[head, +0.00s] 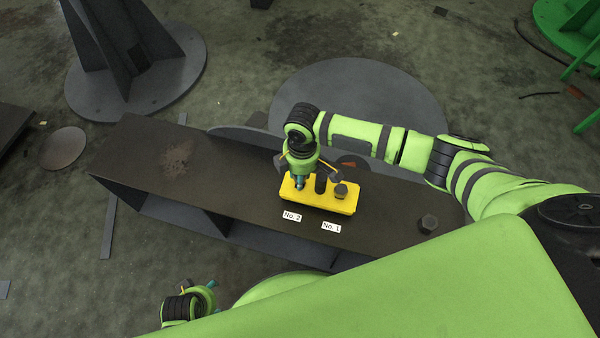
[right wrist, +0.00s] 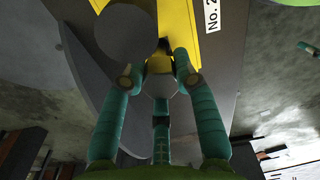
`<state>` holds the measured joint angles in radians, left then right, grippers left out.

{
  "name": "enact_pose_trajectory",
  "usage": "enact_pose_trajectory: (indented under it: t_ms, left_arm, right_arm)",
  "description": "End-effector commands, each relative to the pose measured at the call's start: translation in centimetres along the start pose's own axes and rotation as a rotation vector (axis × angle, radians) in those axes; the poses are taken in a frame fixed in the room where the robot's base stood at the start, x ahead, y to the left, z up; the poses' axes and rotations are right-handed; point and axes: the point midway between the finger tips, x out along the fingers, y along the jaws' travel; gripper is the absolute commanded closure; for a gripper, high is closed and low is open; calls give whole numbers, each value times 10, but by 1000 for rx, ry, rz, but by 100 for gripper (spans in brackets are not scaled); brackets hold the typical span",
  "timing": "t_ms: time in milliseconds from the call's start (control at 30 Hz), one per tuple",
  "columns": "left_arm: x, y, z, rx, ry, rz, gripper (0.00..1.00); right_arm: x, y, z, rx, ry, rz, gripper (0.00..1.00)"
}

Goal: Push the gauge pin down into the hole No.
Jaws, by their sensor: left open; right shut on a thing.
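The yellow block (head: 318,197) lies on the dark bench, with the white labels No. 2 (head: 291,216) and No. 1 (head: 331,227) in front of it. My right gripper (head: 299,184) points down over the block's left end, on the No. 2 side. In the right wrist view it is shut on a small grey piece (right wrist: 160,86), seemingly the gauge pin. Its lower part and the hole are hidden, so I cannot tell how deep it sits. My left gripper (head: 213,291) is open and empty, low at the left, away from the block.
A dark upright cylinder (head: 321,183) stands at the block's middle, close beside my right gripper. A grey hex-headed piece (head: 341,190) stands at its right end. Another hex piece (head: 428,223) rests on the bench (head: 230,175) at the right. The bench's left half is clear.

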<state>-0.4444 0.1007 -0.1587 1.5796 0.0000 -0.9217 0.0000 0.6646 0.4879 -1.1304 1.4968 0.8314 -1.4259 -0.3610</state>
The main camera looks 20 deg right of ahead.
Motion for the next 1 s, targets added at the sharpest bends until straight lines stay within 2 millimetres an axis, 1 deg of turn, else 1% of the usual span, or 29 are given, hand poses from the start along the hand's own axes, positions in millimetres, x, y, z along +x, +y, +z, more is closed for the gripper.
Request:
enact_pose_trajectory:
  t_ms: [733, 767, 800, 833, 1000]
  left_arm:
    - [10, 0, 2, 0, 0, 0, 31]
    - [9, 0, 2, 0, 0, 0, 31]
    - [9, 0, 2, 0, 0, 0, 31]
    - [9, 0, 2, 0, 0, 0, 31]
    - [9, 0, 2, 0, 0, 0, 31]
  right_arm:
    - [19, 1, 0, 0, 1, 1, 100]
    - [18, 1, 0, 0, 1, 1, 62]
    - [18, 1, 0, 0, 1, 1, 46]
    - [18, 1, 0, 0, 1, 1, 42]
    - [18, 0, 0, 0, 1, 1, 42]
